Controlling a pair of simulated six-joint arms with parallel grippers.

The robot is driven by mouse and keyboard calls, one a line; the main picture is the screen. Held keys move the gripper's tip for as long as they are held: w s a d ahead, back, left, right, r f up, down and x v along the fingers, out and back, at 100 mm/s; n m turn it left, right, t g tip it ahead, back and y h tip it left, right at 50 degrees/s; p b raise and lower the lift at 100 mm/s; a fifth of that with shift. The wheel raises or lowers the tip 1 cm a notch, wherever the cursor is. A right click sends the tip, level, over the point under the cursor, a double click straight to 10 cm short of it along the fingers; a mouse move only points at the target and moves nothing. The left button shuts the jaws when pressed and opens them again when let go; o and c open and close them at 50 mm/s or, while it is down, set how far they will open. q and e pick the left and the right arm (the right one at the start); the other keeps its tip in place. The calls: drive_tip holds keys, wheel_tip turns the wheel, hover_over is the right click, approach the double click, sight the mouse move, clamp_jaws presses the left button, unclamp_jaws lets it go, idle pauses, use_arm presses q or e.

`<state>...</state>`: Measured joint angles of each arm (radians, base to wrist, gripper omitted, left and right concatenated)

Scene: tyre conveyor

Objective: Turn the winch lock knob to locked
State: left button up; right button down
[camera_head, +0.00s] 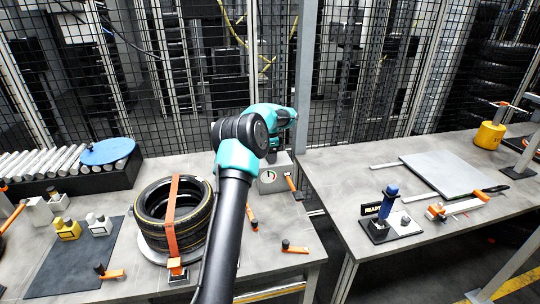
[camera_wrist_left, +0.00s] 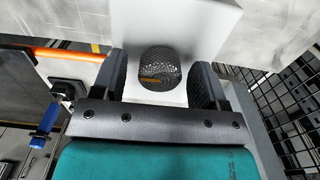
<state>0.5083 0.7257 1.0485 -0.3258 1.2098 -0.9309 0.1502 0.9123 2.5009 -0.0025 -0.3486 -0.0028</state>
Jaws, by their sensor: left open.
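The winch housing is a light grey box (camera_head: 272,181) at the right end of the left bench, with a round dial on its front. My left gripper (camera_head: 275,150) is over its top, pointing down, and hides the knob in the head view. In the left wrist view, a dark knurled knob (camera_wrist_left: 160,62) with an orange mark sits on the box (camera_wrist_left: 195,25). The open left fingers (camera_wrist_left: 160,82) stand on either side of it, with a gap visible at each side. My right gripper is not in view.
An orange-handled lever (camera_head: 291,184) is beside the box. Strapped tyres (camera_head: 153,207) lie to its left. A gap separates the left bench from the right bench (camera_head: 335,185), which holds a blue-handled stand (camera_head: 388,203). Mesh fencing (camera_head: 180,110) runs behind.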

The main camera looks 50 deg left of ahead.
use_arm(q)
drive_tip(key=shift+f, duration=0.1)
drive_tip(key=shift+c, duration=0.3)
drive_tip(key=c, duration=0.9)
drive_tip(key=shift+o, duration=0.2)
